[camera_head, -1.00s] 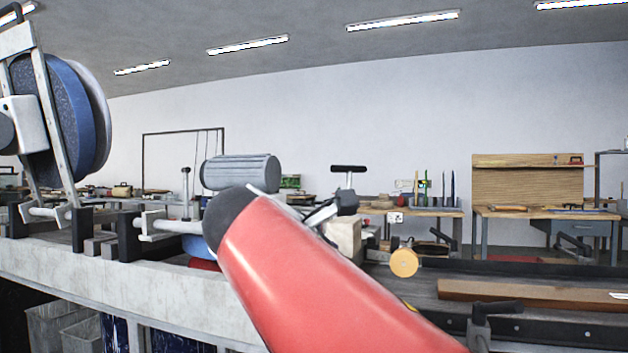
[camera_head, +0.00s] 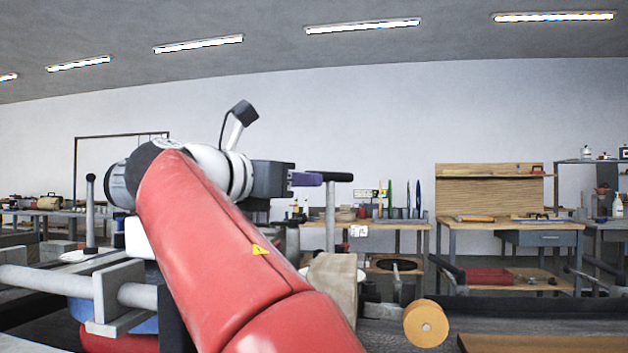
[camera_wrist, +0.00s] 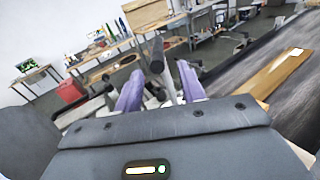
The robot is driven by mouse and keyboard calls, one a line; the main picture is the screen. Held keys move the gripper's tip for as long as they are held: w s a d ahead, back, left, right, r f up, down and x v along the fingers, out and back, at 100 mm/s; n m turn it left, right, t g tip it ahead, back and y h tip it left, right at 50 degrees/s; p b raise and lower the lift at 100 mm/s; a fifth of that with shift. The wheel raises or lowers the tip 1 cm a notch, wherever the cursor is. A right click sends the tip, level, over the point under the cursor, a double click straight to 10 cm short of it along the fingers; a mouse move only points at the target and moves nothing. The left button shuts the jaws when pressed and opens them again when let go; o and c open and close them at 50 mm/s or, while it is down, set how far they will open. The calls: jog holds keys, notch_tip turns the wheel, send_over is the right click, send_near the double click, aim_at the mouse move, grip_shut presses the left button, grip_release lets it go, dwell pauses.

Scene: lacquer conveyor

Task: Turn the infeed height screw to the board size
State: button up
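A grey upright screw post (camera_head: 330,212) with a black crossbar handle (camera_head: 338,177) stands right of my arm in the head view; I take it for the infeed height screw. My gripper (camera_head: 306,179) has its purple fingers level with the handle, close to its left end. In the wrist view my gripper (camera_wrist: 160,88) has its two purple fingers apart. The dark handle end (camera_wrist: 156,55) shows in the gap between the fingertips, with the grey post behind it. I cannot tell whether the fingers touch it. My arm hides the lower machine.
An orange roller (camera_head: 426,323) is at the right of the machine. A wooden board (camera_wrist: 280,75) lies on the dark conveyor belt (camera_wrist: 243,72). A workbench (camera_head: 510,222) with a slatted back panel stands behind. A second upright post (camera_head: 91,210) stands at left.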

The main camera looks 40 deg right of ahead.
aim_at(327, 183)
jog(key=d, duration=0.2)
jog(key=w+d, duration=0.1)
jog(key=d, duration=0.5)
jog(key=shift+w+r, duration=0.15)
jog(key=shift+w, duration=0.2)
